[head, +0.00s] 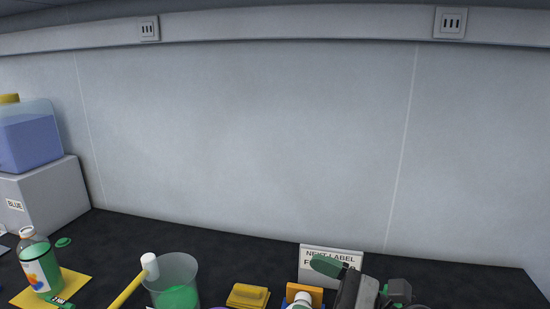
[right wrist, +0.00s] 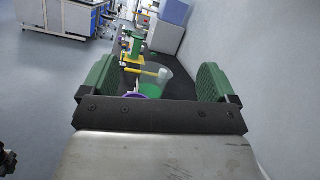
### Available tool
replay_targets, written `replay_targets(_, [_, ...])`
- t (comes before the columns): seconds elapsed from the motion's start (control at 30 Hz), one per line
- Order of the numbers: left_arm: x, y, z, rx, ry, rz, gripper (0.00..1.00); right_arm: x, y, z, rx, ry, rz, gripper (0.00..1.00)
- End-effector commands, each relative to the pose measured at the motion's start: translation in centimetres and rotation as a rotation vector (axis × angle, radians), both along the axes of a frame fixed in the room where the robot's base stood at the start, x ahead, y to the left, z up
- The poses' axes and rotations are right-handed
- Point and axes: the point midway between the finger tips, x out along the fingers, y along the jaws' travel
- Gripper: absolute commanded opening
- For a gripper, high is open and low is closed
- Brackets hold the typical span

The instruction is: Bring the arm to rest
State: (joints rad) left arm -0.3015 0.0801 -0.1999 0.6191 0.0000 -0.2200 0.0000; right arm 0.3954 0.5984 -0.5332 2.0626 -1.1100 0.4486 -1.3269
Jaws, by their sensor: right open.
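My right gripper (head: 362,278) is at the bottom right of the head view, in front of a white sign. Its green-padded fingers are spread apart, and they also show in the right wrist view (right wrist: 153,82) with nothing gripped between them. A clear beaker (head: 190,271) with green liquid stands to its left; it also appears beyond the fingers in the wrist view (right wrist: 155,82). My left gripper is in neither view.
A bottle of green liquid (head: 40,268) stands on a yellow mat (head: 76,283). A blue-filled container (head: 30,140) sits on a grey box (head: 55,195). A yellow block (head: 247,296), a white-capped bottle (head: 303,298) and a printed sign (head: 318,252) line the front.

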Motion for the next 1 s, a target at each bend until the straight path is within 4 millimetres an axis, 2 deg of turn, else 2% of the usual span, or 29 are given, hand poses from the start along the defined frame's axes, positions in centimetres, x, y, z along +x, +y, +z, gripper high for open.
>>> replay_targets(0.07, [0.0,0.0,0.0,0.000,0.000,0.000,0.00,0.3,-1.3,0.6,0.285,0.250,-0.075,0.89])
replay_targets(0.17, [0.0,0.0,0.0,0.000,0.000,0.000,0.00,1.2,-4.2,-0.1,0.648,0.578,-0.175,0.89])
replay_targets(0.27, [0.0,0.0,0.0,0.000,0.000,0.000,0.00,1.6,-7.6,-3.0,1.011,0.903,-0.282,0.89])
replay_targets(0.37, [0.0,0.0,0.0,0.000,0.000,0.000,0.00,0.8,-10.9,-7.6,1.378,1.213,-0.408,0.89])
replay_targets(0.47, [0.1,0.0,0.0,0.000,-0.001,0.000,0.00,-1.8,-13.3,-13.2,1.742,1.487,-0.563,0.89])
replay_targets(0.5, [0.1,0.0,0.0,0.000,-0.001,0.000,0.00,-3.1,-14.0,-15.3,1.876,1.578,-0.630,0.89])
replay_targets(0.6, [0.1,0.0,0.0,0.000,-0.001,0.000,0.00,-6.9,-14.9,-19.5,2.158,1.741,-0.796,0.89])
replay_targets(0.67, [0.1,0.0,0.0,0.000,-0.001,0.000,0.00,-9.0,-15.0,-21.3,2.292,1.805,-0.891,0.89])
replay_targets(0.7, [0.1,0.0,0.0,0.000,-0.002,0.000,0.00,-10.5,-15.1,-22.4,-2.361,-1.828,0.950,0.89])
replay_targets(0.8, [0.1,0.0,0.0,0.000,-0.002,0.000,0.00,-13.9,-15.0,-24.4,-2.211,-1.644,0.963,0.89])
replay_targets(1.0, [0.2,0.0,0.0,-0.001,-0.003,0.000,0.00,-20.2,-14.4,-26.7,-1.966,-1.334,0.997,0.89])
